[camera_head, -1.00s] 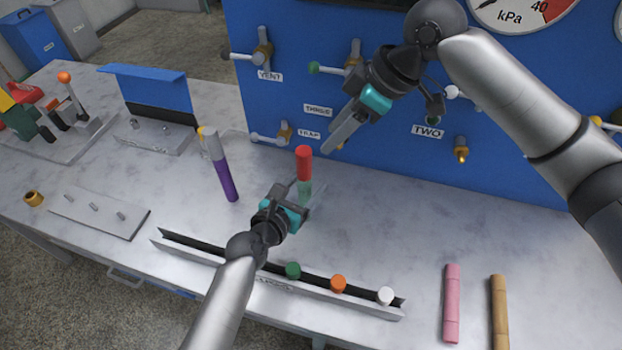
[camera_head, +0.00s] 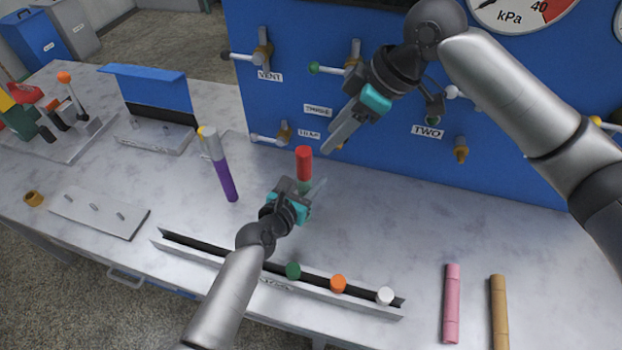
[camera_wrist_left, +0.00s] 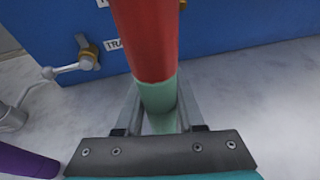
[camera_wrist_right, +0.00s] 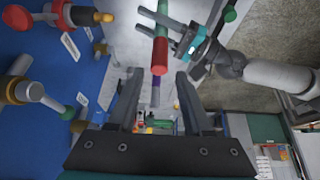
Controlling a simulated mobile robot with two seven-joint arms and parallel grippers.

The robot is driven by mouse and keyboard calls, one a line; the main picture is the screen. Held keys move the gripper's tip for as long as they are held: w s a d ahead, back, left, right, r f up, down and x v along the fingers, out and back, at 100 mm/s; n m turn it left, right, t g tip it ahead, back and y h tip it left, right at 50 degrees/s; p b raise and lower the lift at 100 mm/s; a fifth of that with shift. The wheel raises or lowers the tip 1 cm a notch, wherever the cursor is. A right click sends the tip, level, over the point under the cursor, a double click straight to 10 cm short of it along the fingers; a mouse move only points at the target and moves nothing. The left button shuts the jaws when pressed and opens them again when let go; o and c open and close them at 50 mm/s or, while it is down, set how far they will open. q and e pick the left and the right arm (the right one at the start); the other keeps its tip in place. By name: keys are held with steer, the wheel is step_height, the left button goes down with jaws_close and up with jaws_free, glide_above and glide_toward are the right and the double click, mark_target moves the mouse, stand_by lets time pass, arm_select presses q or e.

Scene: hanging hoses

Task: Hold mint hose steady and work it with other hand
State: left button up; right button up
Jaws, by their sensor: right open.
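The mint hose (camera_head: 304,187) stands upright on the bench with a red upper part (camera_head: 303,163). My left gripper (camera_head: 308,182) is at its mint section. In the left wrist view, the mint section (camera_wrist_left: 158,97) lies between the two fingers, which look spread apart on either side of it. The hose's lower end is hidden behind the gripper. My right gripper (camera_head: 341,132) is open and empty, above and right of the red top. The right wrist view shows the red end (camera_wrist_right: 159,58) ahead, beyond its fingers.
A purple and grey hose (camera_head: 222,172) stands to the left. A rail (camera_head: 215,252) with green, orange and white round ends lies in front. Pink (camera_head: 451,303) and tan (camera_head: 499,312) hoses lie at the right. The blue panel (camera_head: 260,60) with valves rises behind.

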mark_target(305, 166)
arm_select(q)
jaws_close()
arm_select(e)
steer(key=o, duration=0.3)
steer(key=shift+w+a, duration=0.1)
steer(key=shift+a, duration=0.15)
steer(key=shift+o, duration=0.3)
steer(key=a+m+h, duration=0.1)
steer(key=a+m, duration=0.1)
steer(key=w+a+m+g+h, duration=0.1)
steer(key=m+h, duration=0.1)
steer(key=shift+a+r, duration=0.1)
steer(key=shift+a, duration=0.25)
steer(key=shift+w+a+r+m+g+h, duration=0.15)
steer(key=shift+a+m+g+h, duration=0.2)
steer(key=shift+m, duration=0.25)
steer(key=shift+w+a+r+m+h, duration=0.1)
steer(key=shift+a+r+m+h, duration=0.1)
steer(key=shift+m+h, duration=0.25)
steer(key=shift+a+r+m+h, duration=0.1)
steer(key=shift+r+m+h, duration=0.1)
steer(key=shift+m+h, duration=0.25)
step_height(305, 166, down, 12)
steer(key=shift+r, duration=0.1)
steer(key=shift+c, duration=0.4)
jaws_close()
